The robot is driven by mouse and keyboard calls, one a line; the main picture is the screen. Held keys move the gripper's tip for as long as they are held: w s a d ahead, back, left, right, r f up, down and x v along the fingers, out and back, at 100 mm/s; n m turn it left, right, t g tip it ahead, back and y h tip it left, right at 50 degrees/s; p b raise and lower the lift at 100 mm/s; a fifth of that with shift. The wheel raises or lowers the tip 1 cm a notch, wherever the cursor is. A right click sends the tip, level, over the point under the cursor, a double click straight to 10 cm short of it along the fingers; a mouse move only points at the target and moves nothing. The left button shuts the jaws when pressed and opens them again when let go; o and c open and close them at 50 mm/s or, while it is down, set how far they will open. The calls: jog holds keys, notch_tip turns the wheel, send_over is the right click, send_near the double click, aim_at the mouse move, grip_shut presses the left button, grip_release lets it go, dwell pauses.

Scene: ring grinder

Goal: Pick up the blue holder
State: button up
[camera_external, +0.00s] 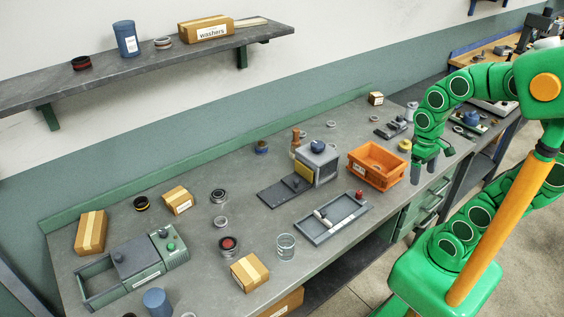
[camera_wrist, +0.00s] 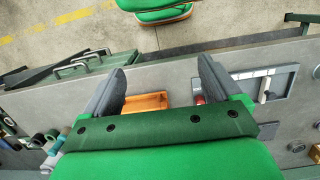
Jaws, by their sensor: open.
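Several blue things could be the blue holder, and I cannot tell which it is. A small blue ring-like piece (camera_external: 262,147) sits at the back of the bench. A blue knob-like piece (camera_external: 317,146) sits on top of a grey box machine. A blue cup (camera_external: 126,38) stands on the wall shelf, and a blue-grey cylinder (camera_external: 157,301) stands at the bench's front left. My gripper (camera_external: 425,166) is open and empty, above the bench's right part, right of the orange bin. In the wrist view my gripper's two fingers (camera_wrist: 160,76) are spread with nothing between them.
The orange bin (camera_external: 372,182) also shows in the wrist view (camera_wrist: 146,104). A grey tray (camera_external: 306,226) with small parts lies left of it. A glass (camera_external: 286,246), cardboard boxes (camera_external: 250,274) and a green-grey machine (camera_external: 170,250) stand further left. Bare bench lies between these things.

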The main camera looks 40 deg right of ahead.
aim_at(255, 150)
jog(key=w+a+r+m+t+y, duration=0.1)
jog(key=w+a+m+y, duration=0.2)
jog(key=w+a, duration=0.65)
jog(key=w+a+r+m+y, duration=0.1)
jog(key=w+a+m+y, duration=0.25)
jog(key=w, duration=1.05)
jog(key=w+a+r+m+t+y, duration=0.1)
jog(key=w+a+m+y, duration=0.2)
jog(key=w+a, duration=0.65)
jog(key=w+d+f+m+t+y, duration=0.1)
jog(key=w+d+f+m+t, duration=0.25)
jog(key=w, duration=0.95)
jog(key=w+d+f+m+y, duration=0.15)
jog(key=w+f+m, duration=0.4)
jog(key=w, duration=0.65)
jog(key=shift+w+d+f+m+t, duration=0.25)
jog(key=shift+w+d+f+m, duration=0.5)
jog(key=shift+f, duration=1.2)
jog(key=shift+w+d+f+m+t, duration=0.25)
jog(key=shift+w+f+m, duration=0.3)
jog(key=shift+w+f, duration=0.95)
jog(key=shift+w+d+f+m+t, duration=0.25)
jog(key=shift+w+d+f+m, duration=0.35)
jog(key=shift+f, duration=1.75)
jog(key=x, duration=0.5)
jog(key=shift+a+r, duration=0.15)
jog(key=shift+y, duration=0.3)
